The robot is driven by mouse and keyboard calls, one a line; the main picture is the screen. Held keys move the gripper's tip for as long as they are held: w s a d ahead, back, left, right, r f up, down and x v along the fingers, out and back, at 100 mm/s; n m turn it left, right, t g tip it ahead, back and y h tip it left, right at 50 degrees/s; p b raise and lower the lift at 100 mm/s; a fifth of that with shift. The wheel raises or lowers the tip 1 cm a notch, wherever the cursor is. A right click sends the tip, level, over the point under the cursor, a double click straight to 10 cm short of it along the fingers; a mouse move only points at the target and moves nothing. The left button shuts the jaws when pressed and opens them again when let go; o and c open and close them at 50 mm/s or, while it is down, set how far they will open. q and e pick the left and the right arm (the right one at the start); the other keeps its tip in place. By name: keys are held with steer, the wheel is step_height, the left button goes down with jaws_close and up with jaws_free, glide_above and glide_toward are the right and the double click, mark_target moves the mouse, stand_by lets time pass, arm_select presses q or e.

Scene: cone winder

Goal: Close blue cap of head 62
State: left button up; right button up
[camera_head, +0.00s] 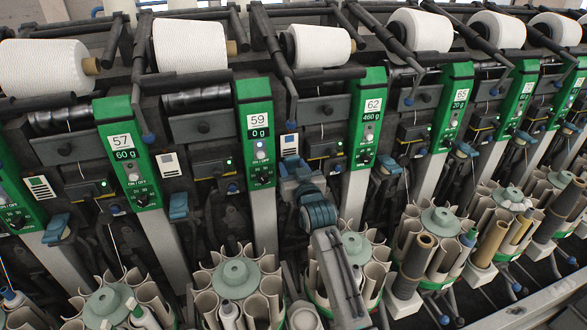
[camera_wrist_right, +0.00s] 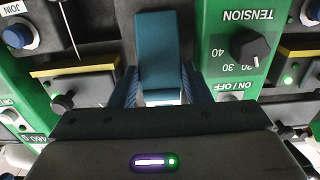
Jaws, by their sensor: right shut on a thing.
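The blue cap between the green columns marked 59 (camera_head: 255,125) and 62 (camera_head: 368,115) shows large in the right wrist view (camera_wrist_right: 157,45), as a teal-blue flap standing out from the dark machine face. My right gripper (camera_head: 293,170) reaches up to it from below in the head view and mostly hides it there. In the right wrist view, the blue fingers (camera_wrist_right: 158,95) are closed around the cap's near end, one on each side. A pale surface shows between the fingers. My left gripper is in neither view.
Similar blue caps sit beside other columns, one on the left (camera_head: 178,206) and one on the right (camera_head: 389,164). A tension knob (camera_wrist_right: 250,47) is close beside the gripper. Round bobbin magazines (camera_head: 236,278) stand below, near my right arm. White yarn cones (camera_head: 190,45) line the top.

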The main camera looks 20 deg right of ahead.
mark_target(291, 165)
steer(key=shift+f+b, duration=0.3)
steer(key=shift+b, duration=0.05)
steer(key=f+t+b, duration=0.1)
steer(key=t+b, duration=0.1)
steer(key=b, duration=0.2)
steer(key=s+f+t+b, duration=0.1)
steer(key=b, duration=0.3)
steer(key=shift+s+t, duration=0.25)
steer(key=shift+t, duration=0.15)
steer(key=shift+s+b, duration=0.1)
steer(key=shift+b, duration=0.45)
steer(key=shift+r, duration=0.1)
steer(key=o, duration=1.4)
